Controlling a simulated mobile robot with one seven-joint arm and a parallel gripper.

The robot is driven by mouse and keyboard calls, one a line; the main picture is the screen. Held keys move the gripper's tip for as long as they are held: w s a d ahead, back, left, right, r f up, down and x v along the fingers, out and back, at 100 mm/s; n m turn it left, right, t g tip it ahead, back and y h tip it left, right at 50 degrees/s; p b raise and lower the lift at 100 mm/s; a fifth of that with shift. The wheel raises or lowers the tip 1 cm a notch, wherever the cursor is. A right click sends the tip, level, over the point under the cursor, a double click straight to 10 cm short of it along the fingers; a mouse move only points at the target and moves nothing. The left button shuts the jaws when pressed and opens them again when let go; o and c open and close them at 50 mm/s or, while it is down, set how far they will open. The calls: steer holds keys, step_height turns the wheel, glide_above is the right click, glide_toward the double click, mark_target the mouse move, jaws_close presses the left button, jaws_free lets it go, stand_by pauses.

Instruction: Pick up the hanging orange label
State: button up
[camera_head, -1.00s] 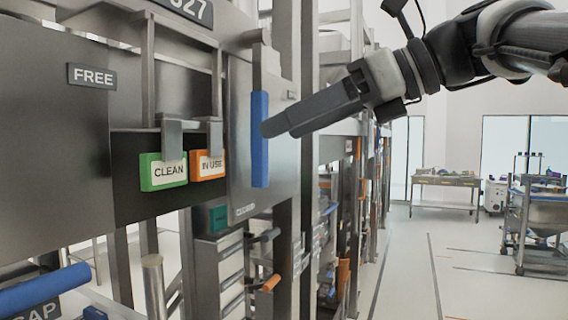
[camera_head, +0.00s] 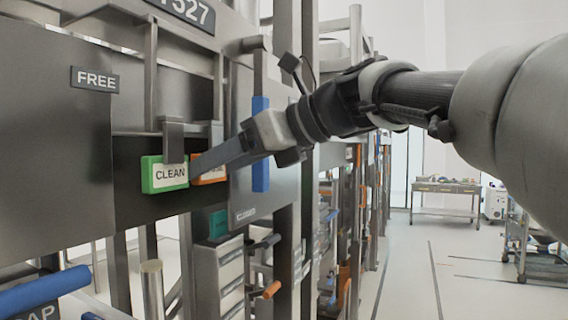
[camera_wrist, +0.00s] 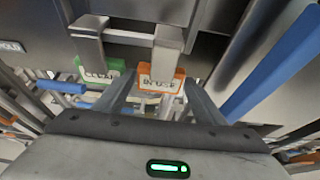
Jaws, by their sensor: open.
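The orange label (camera_wrist: 161,84), reading "IN USE", hangs from a metal clip (camera_wrist: 167,48) on a rail. In the head view the orange label (camera_head: 212,178) is mostly hidden behind my gripper (camera_head: 200,168). In the wrist view my gripper (camera_wrist: 158,92) is open, with one finger on each side of the orange label. I cannot tell whether the fingers touch it. The green "CLEAN" label (camera_head: 165,176) hangs just left of it, and it also shows in the wrist view (camera_wrist: 97,74) close to the left finger.
A blue vertical handle (camera_head: 260,145) stands right of the labels, under my arm. A "FREE" sign (camera_head: 95,80) is on the metal panel at left. A blue bar (camera_head: 42,291) sticks out at lower left. Open floor (camera_head: 440,270) lies to the right.

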steer(key=shift+a, duration=0.1)
steer(key=shift+c, duration=0.3)
steer(key=c, duration=0.7)
steer(key=shift+o, duration=0.2)
steer(key=s+d+r, duration=0.1)
steer(key=s+d, duration=0.2)
steer(key=d, duration=0.5)
steer(key=s+d+r, duration=0.1)
steer(key=s+d, duration=0.3)
steer(key=d, duration=0.4)
steer(key=shift+d+p, duration=0.35)
steer(key=shift+p, duration=0.05)
steer(key=shift+r, duration=0.1)
